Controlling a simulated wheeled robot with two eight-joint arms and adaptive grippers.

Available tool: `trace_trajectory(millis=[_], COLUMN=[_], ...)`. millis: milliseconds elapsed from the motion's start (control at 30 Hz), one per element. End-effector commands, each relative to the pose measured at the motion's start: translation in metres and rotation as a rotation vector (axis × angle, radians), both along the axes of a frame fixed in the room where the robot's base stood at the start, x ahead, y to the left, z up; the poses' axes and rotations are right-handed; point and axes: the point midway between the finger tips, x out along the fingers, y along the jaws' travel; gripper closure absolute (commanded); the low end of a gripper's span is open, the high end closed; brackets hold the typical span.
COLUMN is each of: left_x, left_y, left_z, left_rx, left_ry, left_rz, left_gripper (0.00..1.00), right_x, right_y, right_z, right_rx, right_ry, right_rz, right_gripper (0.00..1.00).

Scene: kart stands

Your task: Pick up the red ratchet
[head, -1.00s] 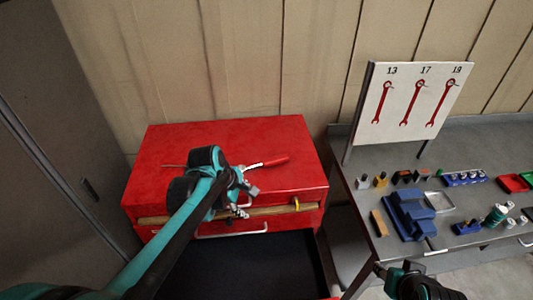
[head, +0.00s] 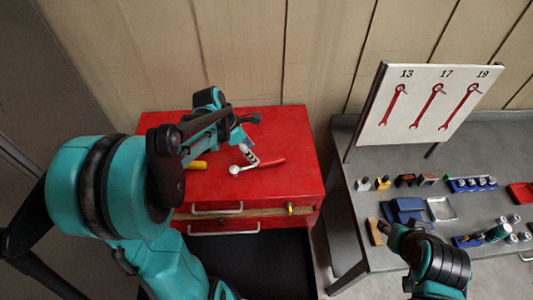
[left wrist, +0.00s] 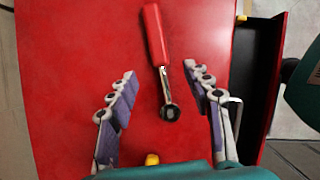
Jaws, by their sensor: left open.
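The red ratchet (head: 258,166) lies on the top of the red tool cabinet. It has a red handle and a round metal head. In the left wrist view the ratchet (left wrist: 157,45) lies with its handle away from me and its head (left wrist: 170,112) between the two fingers. My left gripper (left wrist: 165,85) is open, with a finger on each side of the ratchet and apart from it. In the head view my left gripper (head: 250,152) is over the cabinet top, close to the ratchet. My right gripper (head: 385,227) is at the workbench edge; its jaws are too small to read.
The red cabinet (head: 295,130) has handled drawers and a dark open drawer (head: 255,265) below. A yellow-handled tool (head: 197,165) lies on its top, partly behind my arm. The grey bench (head: 365,165) at right holds sockets, blue trays and a wrench board (head: 425,105).

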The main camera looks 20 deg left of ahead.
Motion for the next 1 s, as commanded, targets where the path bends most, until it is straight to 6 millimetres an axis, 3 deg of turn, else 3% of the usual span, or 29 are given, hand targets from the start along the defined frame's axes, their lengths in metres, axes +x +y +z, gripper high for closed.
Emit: trace_trajectory(millis=[500, 833, 1000], left_x=[0.019, 0.02, 0.02], left_y=[-0.02, -0.022, -0.022], left_z=[-0.063, -0.069, -0.069], left_rx=[0.001, 0.001, 0.001], left_ry=[-0.001, -0.001, -0.001], left_rz=[-0.004, -0.001, -0.001], left_gripper=[0.5, 0.5, 0.95], right_x=[0.0, 0.0, 0.0], right_y=[0.0, 0.0, 0.0], right_z=[-0.013, -0.013, -0.013], right_rx=[0.0, 0.0, 0.0], right_ry=[0.0, 0.0, 0.0], right_rz=[0.0, 0.0, 0.0], right_gripper=[0.6, 0.6, 0.6])
